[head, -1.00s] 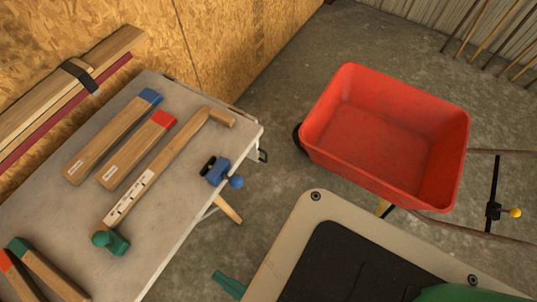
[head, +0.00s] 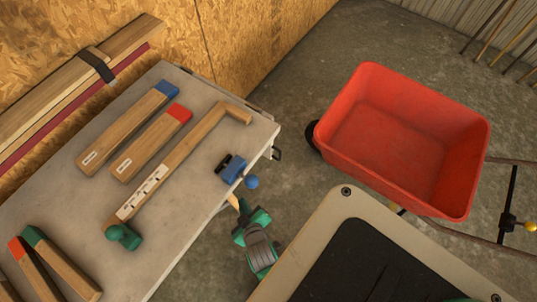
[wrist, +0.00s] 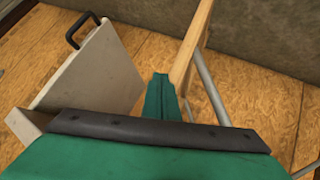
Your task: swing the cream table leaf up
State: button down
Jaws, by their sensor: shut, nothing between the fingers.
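The cream leaf (wrist: 95,75) shows at the left of the wrist view as a flat, tilted panel with a black handle (wrist: 82,30) at its upper edge. In the head view a black handle (head: 277,154) shows at the right corner of the grey-topped table (head: 190,215); the leaf itself is mostly hidden there. My green gripper (wrist: 161,85) is shut and empty, to the right of the leaf and apart from the handle. A wooden strut (wrist: 195,40) runs just beyond its fingertips; contact cannot be told. My gripper also shows in the head view (head: 254,230), beside the table's front edge.
A blue clamp (head: 233,169) sits at the table's edge. Several wooden pieces (head: 125,130) and an L-shaped one with a green knob (head: 180,155) lie on top. A red wheelbarrow (head: 400,140) stands to the right. Concrete floor (head: 285,85) is clear between it and the wall.

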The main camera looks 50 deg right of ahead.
jog(key=w+d+f+g, duration=0.1)
jog(key=w+d+f, duration=0.1)
jog(key=d, duration=0.5)
jog(key=w+d+f+g, duration=0.1)
jog(key=w+d+f, duration=0.1)
jog(key=d+f, duration=0.3)
jog(key=w+d+f+g, duration=0.2)
jog(key=w+d+f, duration=0.1)
jog(key=d, duration=0.7)
jog(key=shift+f, duration=0.5)
jog(key=shift+w+d, duration=0.1)
jog(key=shift+w, duration=0.05)
